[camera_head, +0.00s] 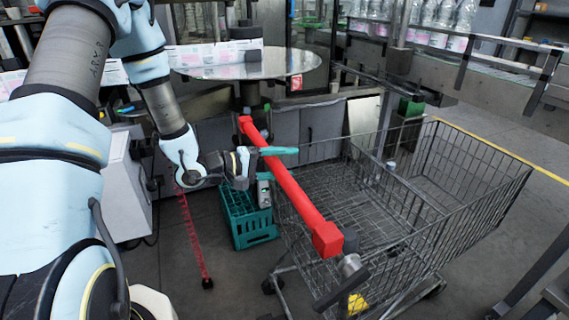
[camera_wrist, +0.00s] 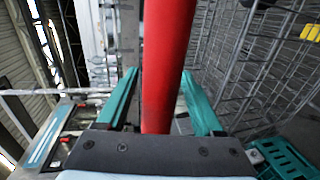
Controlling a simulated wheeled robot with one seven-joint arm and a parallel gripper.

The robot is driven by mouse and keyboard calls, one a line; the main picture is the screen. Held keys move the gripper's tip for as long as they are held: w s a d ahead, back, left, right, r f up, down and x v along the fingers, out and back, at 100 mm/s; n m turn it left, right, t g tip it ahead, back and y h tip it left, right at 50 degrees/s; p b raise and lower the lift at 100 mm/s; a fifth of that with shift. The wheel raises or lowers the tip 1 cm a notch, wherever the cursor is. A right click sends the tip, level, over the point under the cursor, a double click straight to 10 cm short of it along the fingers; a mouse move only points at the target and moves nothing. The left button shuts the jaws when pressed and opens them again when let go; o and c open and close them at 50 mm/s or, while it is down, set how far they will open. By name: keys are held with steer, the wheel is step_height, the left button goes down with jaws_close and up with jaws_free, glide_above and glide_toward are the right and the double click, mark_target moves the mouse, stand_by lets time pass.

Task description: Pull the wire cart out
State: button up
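The wire cart (camera_head: 440,205) is a grey mesh trolley on castors, standing right of centre in the head view. Its red handle bar (camera_head: 300,195) runs along its left side, with red blocks at both ends. My gripper (camera_head: 282,145) is at the far part of this bar. In the wrist view the red bar (camera_wrist: 165,60) passes between the two teal fingers of my gripper (camera_wrist: 160,90). Gaps show between bar and fingers, so the gripper looks open around it. The cart's mesh (camera_wrist: 235,70) shows at right there. Contact at the fingertips cannot be told.
A teal crate (camera_head: 248,222) stands on the floor left of the cart. A round glass table (camera_head: 245,65) and a conveyor with bottles (camera_head: 430,40) are behind. A red perforated strip (camera_head: 193,240) lies left of the crate. A metal rail (camera_head: 535,275) is at the lower right.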

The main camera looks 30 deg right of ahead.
steer(key=a+r+b, duration=0.2)
steer(key=a, duration=0.8)
steer(key=shift+w+a, duration=0.3)
steer(key=w+a+f+t+y, duration=0.2)
steer(key=w+a+t+y, duration=0.45)
steer(key=w, duration=0.35)
steer(key=a+y, duration=0.5)
steer(key=a, duration=0.4)
steer(key=s+a+r+g+y, duration=0.3)
steer(key=s+a, duration=0.5)
steer(key=s, duration=0.4)
steer(key=shift+s+a+m+g+y, duration=0.3)
steer(key=shift+g+y, duration=0.15)
steer(key=shift+y, duration=0.1)
steer(key=shift+s+d, duration=0.1)
steer(key=shift+s, duration=0.15)
